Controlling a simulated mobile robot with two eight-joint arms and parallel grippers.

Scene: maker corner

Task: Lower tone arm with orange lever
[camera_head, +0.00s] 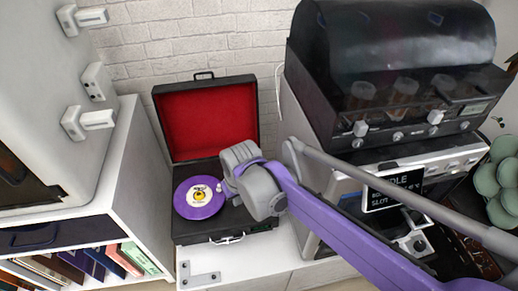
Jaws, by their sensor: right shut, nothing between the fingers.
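An open record player case (185,232) stands on the white cabinet, its lid up with a red lining (210,120). A purple record (199,198) with a yellow and white label lies on its left side. My right gripper (224,187) reaches in from the right, over the player at the record's right edge. It is shut and holds nothing. The gripper and wrist cover the right part of the deck, and I cannot make out the tone arm or the orange lever. Whether the fingers touch anything there cannot be told. My left gripper is not in view.
A large black machine with a domed cover (390,60) stands to the right, with a small display (393,189) below it. A shelf of books (90,262) is at the lower left. The white cabinet top (262,258) is bare in front of the player.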

